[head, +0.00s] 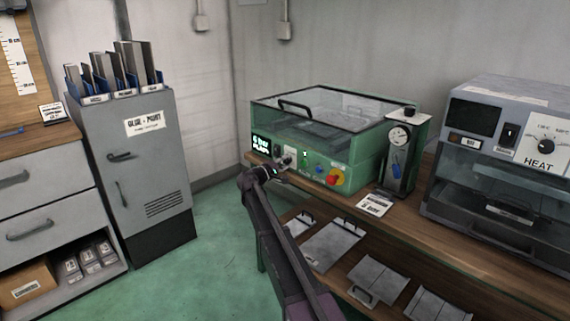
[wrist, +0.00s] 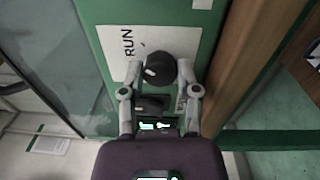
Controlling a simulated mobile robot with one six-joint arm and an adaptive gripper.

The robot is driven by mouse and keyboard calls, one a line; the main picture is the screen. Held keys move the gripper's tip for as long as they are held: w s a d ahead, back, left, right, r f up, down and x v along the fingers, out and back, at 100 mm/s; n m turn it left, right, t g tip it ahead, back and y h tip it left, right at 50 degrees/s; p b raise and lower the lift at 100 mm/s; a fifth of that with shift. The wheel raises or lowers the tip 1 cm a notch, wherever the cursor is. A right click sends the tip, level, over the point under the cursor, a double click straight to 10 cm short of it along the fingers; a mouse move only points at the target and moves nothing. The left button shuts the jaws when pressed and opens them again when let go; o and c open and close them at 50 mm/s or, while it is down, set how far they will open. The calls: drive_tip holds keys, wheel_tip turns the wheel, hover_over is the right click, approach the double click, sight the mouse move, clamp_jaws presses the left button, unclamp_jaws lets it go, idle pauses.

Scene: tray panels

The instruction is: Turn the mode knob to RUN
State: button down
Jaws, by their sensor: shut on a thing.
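The mode knob (wrist: 161,67) is a dark round knob on the green front panel in the wrist view. It has a small white mark at its lower left. A white label reading RUN (wrist: 127,45) lies at its upper left, and the white mark does not point straight at that word. My gripper (wrist: 160,72) has one finger on each side of the knob and is shut on it. A second dark part (wrist: 152,104) shows between the fingers, nearer the palm. In the head view my gripper (head: 284,163) is at the green machine's front panel and mostly hides the knob.
The green machine (head: 368,169) has a clear lid with a black handle, a lit display (head: 261,142) and a red button (head: 335,178). It stands on a wooden bench beside a gauge unit (head: 398,137) and a grey heater (head: 490,185). Metal trays lie on the shelf below.

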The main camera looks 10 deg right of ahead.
drive_tip(key=shift+w+m, duration=0.1)
drive_tip(key=shift+m, duration=1.2)
drive_tip(key=shift+c, duration=1.7)
unclamp_jaws()
drive_tip(key=shift+n, duration=0.3)
